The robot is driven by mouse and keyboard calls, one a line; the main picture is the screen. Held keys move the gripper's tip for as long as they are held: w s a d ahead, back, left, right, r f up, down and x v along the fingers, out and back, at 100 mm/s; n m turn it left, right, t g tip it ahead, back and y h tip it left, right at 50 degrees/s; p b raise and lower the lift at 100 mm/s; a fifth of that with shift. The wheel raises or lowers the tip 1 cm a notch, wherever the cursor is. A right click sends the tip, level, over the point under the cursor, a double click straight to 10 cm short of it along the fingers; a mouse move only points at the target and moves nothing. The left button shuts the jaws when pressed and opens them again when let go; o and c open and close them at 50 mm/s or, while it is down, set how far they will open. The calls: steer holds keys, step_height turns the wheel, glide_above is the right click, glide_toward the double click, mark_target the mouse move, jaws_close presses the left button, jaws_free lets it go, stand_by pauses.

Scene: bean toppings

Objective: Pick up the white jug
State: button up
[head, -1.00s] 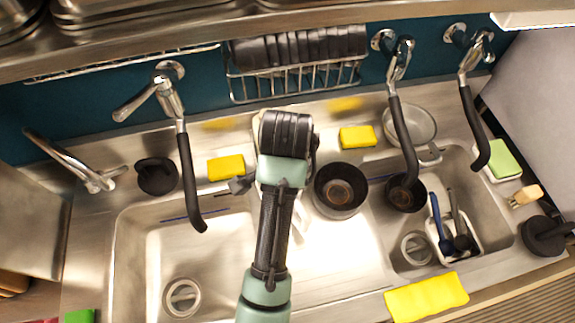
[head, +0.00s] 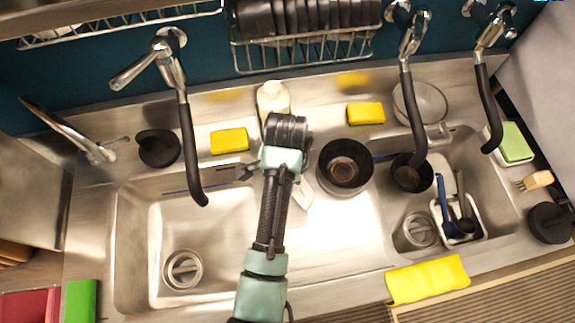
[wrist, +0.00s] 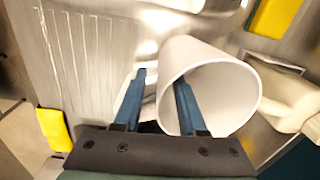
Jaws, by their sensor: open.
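The white jug (wrist: 210,80) is large in the wrist view, with its round open mouth facing the camera. A small part of what looks like the same jug (head: 304,192) shows right of my arm in the head view; my arm hides the rest. My gripper (wrist: 161,80) is open at the jug, with its two blue fingers apart. The right finger overlaps the jug's mouth and the left finger is outside its wall, near a white part that may be the handle. Whether either finger touches the jug cannot be told. The head view hides the fingertips.
A white bottle (head: 272,98) stands behind my arm. A dark pot (head: 345,167) is close on the right. Yellow sponges (head: 229,140) (head: 366,113) lie along the back ledge. A black-sleeved tap (head: 190,150) hangs over the left basin, whose floor (head: 215,235) is mostly clear.

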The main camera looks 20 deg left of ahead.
steer(key=shift+w+f+p, duration=0.15)
steer(key=shift+f+p, duration=0.2)
steer(key=shift+f, duration=1.6)
jaws_close()
